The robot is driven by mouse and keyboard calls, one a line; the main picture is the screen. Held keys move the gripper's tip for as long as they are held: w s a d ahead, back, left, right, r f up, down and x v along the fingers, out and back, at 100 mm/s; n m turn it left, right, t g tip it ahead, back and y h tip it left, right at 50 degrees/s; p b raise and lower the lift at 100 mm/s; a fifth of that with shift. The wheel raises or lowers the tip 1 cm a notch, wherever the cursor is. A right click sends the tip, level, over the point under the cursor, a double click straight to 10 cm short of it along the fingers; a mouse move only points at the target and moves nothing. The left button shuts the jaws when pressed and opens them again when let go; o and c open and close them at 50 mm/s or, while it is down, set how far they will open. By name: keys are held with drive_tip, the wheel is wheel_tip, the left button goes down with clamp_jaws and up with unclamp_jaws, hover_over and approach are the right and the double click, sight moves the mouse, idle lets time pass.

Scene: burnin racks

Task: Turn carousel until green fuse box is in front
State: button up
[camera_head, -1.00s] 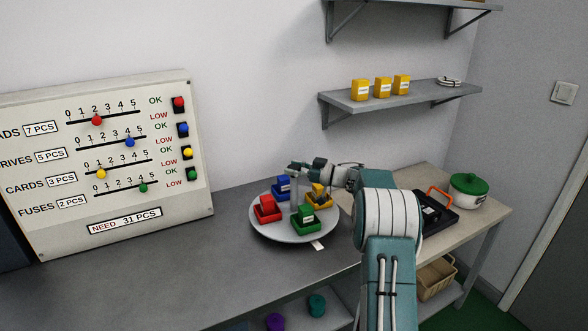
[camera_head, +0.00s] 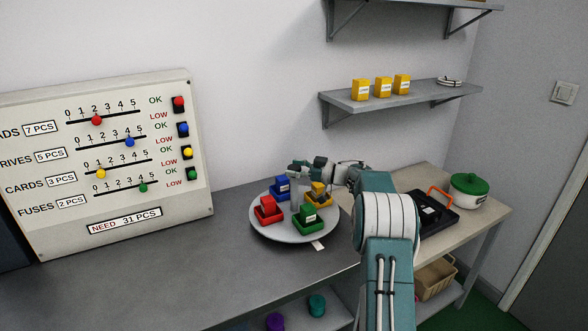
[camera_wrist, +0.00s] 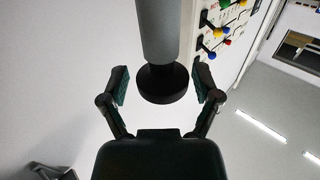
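The carousel (camera_head: 270,232) is a round grey plate on the bench with a grey centre post (camera_head: 294,196). The green fuse box (camera_head: 306,213) sits in a green holder at its near side, slightly left of a white tag (camera_head: 318,245) at the near rim. A red box (camera_head: 267,205) is at left, a blue box (camera_head: 282,184) at the back and a yellow box (camera_head: 318,190) at back right. My gripper (camera_head: 298,171) is at the top of the post. In the wrist view, my gripper (camera_wrist: 162,84) is open, with its fingers either side of the post (camera_wrist: 160,30) and visible gaps.
A panel board (camera_head: 105,165) with sliders stands at left. A black tray (camera_head: 437,219) and a green-lidded pot (camera_head: 469,190) are on the bench at right. A wall shelf (camera_head: 400,98) holds yellow boxes above. The bench left of the carousel is clear.

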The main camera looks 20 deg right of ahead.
idle(0.3)
drive_tip(key=v, duration=1.2)
drive_tip(key=w+a+r+m+t+h, duration=0.2)
drive_tip(key=w+a+r+t+h, duration=0.2)
drive_tip(key=r, duration=0.4)
drive_tip(key=s+a+r+m+t+h, duration=0.1)
drive_tip(key=s+a+r+m+h, duration=0.2)
drive_tip(key=a+r+h, duration=0.15)
drive_tip(key=s+a+r+m+h, duration=0.2)
drive_tip(key=a+r+m+h, duration=0.1)
drive_tip(key=r+h, duration=0.3)
drive_tip(key=s+a+f+g, duration=0.4)
drive_tip(key=s+a+f, duration=0.1)
drive_tip(key=s, duration=0.7)
drive_tip(key=s+a+f+m+g+y, duration=0.1)
drive_tip(key=s+a+f+g, duration=0.2)
drive_tip(key=s+a+f, duration=0.3)
drive_tip(key=s+a+f+g, duration=0.4)
drive_tip(key=s+a+f, duration=0.1)
drive_tip(key=s, duration=1.2)
drive_tip(key=shift+s+a+f+g, duration=0.3)
drive_tip(key=shift+s+a+f, duration=0.1)
drive_tip(key=shift+a, duration=0.5)
